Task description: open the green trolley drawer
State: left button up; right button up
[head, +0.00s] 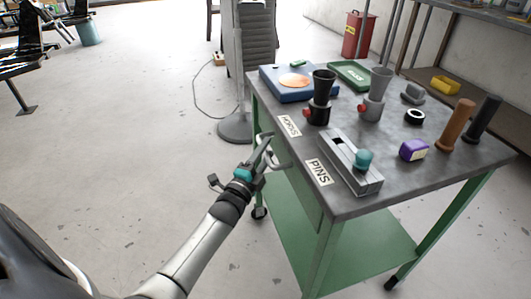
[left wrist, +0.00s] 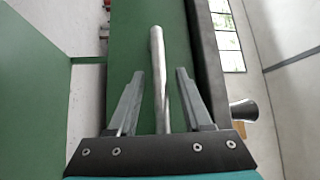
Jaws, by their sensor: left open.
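The green trolley (head: 345,245) stands at the right in the head view, with a dark grey top and a green lower shelf. Its green drawer front (head: 301,185) is on the side facing my left arm, under the top edge, and looks flush. A pale metal bar handle (head: 277,164) sticks out from it. My left gripper (head: 265,146) is at this handle. In the left wrist view the gripper (left wrist: 158,75) is open, with the handle bar (left wrist: 157,50) between its fingers. A gap shows on each side of the bar. My right gripper is not in view.
The top holds a grey metal block (head: 345,170), a blue box (head: 290,83), a green tray (head: 348,75), cups and upright handles. A grey column on a round base (head: 238,131) stands behind. The floor left of the trolley is clear.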

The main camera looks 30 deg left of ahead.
pick_arm(q)
grip_shut()
dwell(1.4)
